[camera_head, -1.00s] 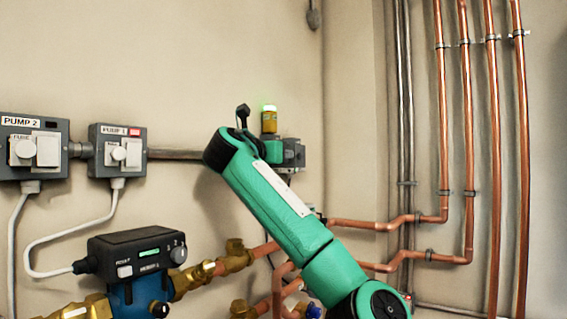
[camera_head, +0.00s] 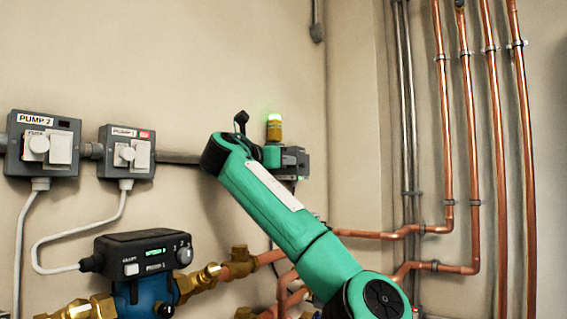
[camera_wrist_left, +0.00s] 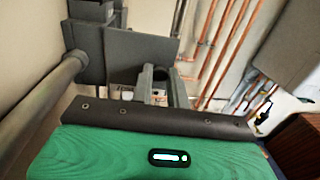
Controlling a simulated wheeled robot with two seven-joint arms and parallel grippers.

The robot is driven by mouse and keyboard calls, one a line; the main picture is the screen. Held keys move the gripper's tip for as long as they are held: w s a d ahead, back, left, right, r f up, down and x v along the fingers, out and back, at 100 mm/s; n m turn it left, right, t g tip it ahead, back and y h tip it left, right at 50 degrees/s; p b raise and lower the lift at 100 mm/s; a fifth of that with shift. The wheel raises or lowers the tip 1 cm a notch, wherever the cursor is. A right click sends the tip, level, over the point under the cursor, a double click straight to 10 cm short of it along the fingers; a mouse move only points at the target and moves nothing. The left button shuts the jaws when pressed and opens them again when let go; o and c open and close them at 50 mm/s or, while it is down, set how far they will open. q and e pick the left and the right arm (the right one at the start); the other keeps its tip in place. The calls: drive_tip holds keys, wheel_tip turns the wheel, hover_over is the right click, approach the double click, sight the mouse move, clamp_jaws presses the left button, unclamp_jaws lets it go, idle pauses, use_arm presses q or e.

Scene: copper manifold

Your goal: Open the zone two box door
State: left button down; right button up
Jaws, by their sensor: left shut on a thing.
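The zone two box (camera_head: 294,161) is small and grey, on the wall at the end of a grey conduit, mostly behind my left arm. My left gripper (camera_wrist_left: 163,88) is at the box; in the head view my green wrist hides the fingers. In the left wrist view the two grey fingers are close by a flat grey panel (camera_wrist_left: 140,56), which looks like the box door. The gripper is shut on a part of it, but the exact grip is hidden. I cannot tell how far the door stands open. My right gripper is not in view.
An amber beacon (camera_head: 274,130) with a green glow stands above the box. The Pump 2 box (camera_head: 43,146) and Pump 1 box (camera_head: 127,152) are at left. A blue pump (camera_head: 146,294) is below. Vertical copper pipes (camera_head: 494,150) run at right.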

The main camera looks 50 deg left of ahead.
use_arm(q)
drive_tip(key=c, duration=1.4)
unclamp_jaws()
drive_tip(key=shift+o, duration=0.2)
drive_tip(key=s, duration=0.7)
drive_tip(key=shift+s+d+b, duration=0.2)
drive_tip(key=shift+d+b, duration=0.25)
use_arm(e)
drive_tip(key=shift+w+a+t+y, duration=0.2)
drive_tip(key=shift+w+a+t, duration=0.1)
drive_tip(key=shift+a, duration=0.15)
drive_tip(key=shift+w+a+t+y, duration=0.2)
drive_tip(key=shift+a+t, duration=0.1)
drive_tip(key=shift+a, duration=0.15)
